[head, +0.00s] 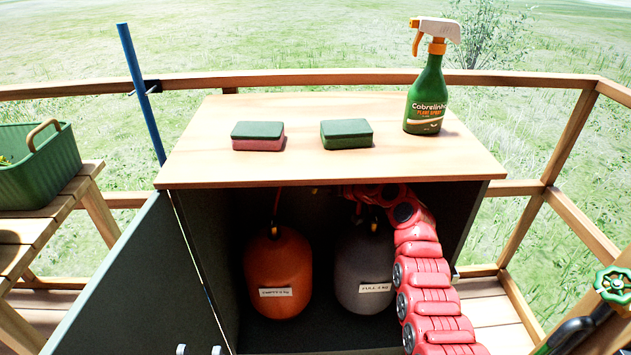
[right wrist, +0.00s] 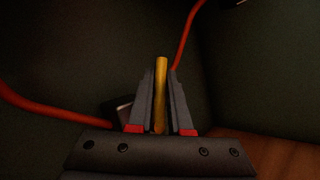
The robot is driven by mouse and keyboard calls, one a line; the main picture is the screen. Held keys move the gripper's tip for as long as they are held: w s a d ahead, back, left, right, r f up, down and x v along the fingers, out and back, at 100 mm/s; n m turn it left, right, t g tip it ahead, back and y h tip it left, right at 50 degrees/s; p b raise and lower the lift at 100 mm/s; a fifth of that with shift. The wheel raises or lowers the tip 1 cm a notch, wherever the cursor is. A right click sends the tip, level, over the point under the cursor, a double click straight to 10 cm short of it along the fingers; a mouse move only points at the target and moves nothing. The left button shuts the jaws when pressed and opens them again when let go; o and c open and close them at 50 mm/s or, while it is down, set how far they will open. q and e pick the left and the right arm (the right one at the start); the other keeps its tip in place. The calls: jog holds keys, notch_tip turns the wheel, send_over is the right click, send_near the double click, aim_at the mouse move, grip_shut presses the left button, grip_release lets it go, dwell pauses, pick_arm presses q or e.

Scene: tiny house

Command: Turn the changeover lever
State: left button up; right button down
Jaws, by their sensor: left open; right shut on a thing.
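The yellow changeover lever (right wrist: 161,64) stands upright in the middle of the right wrist view, between the fingers of my right gripper (right wrist: 161,80). The gripper is shut on it. A dark block (right wrist: 118,110) shows just left of the fingers. In the head view my red right arm reaches into the open cabinet under its top, which hides the lever and this gripper. The tips of my left gripper (head: 198,350) show at the bottom edge, apart and empty, in front of the cabinet.
The cabinet (head: 400,172) holds an orange gas bottle (head: 277,262) and a grey one (head: 364,262). Its door (head: 125,285) stands open at left. Two sponges (head: 258,142) (head: 347,140) and a spray bottle (head: 425,100) stand on top. Red hoses (right wrist: 50,112) run beside the right gripper.

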jog(key=shift+d+f, duration=0.1)
dwell(0.5)
jog(key=c, duration=0.8)
grip_release()
jog(key=shift+c, duration=0.2)
jog(key=p+v, duration=0.2)
jog(key=v, duration=1)
jog(key=shift+r, duration=0.25)
